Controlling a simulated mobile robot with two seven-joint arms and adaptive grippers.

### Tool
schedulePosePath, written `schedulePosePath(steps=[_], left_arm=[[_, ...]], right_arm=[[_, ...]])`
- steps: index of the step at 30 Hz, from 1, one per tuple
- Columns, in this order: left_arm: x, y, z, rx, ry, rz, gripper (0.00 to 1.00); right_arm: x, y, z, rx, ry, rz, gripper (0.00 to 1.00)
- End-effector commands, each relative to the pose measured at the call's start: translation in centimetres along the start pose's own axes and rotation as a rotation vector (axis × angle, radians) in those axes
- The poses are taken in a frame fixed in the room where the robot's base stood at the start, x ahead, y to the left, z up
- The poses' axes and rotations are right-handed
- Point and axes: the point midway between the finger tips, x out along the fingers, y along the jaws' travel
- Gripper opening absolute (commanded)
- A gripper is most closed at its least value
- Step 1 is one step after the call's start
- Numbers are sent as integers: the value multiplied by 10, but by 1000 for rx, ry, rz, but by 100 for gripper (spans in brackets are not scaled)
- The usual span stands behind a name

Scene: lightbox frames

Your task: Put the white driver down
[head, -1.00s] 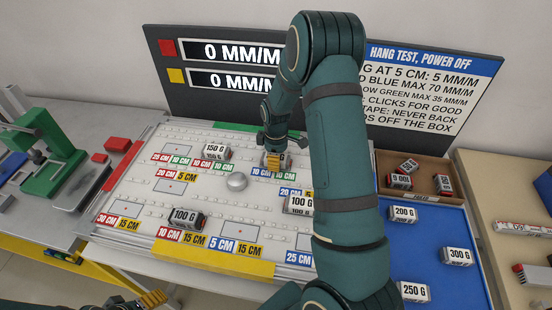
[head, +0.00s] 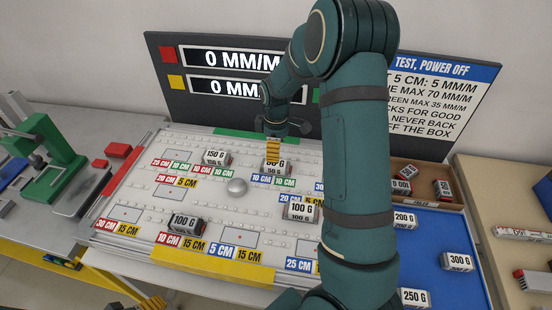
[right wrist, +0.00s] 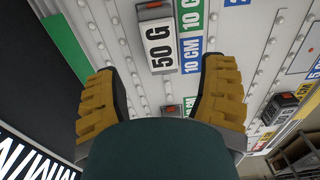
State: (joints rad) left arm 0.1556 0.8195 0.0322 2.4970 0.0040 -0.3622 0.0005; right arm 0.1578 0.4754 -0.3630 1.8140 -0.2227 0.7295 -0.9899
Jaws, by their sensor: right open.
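A block labelled 50 G (head: 276,166), white with dark sides, sits on the white pegged board (head: 130,196) near its back, beside blue and green 10 CM tags. It also shows in the right wrist view (right wrist: 158,45), just beyond my fingertips. My right gripper (head: 273,146) is open, right above and behind this block; in the right wrist view its two yellow fingers (right wrist: 160,72) are spread apart with nothing held between them. My left gripper (head: 152,303) shows only as a yellow finger at the bottom edge. I cannot identify a white driver with certainty.
A brown box (head: 420,172) and a blue mat (head: 430,235) with weights lie right. My right arm hides part.

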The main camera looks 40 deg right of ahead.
Motion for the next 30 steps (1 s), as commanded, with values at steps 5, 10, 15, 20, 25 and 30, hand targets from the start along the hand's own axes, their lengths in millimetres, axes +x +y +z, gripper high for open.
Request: schedulePosePath(steps=[5,10,15,20,25,30], left_arm=[[-1,0,0,0,0,0,70],[-1,0,0,0,0,0,70],[-1,0,0,0,0,0,70],[-1,0,0,0,0,0,70],[-1,0,0,0,0,0,70],[-1,0,0,0,0,0,70]], right_arm=[[-29,0,-1,-1,3,2,71],[-42,0,0,0,0,0,71],[-44,0,0,0,0,-1,71],[-44,0,0,0,0,-1,71],[-43,0,0,0,0,-1,71],[-43,0,0,0,0,-1,71]])
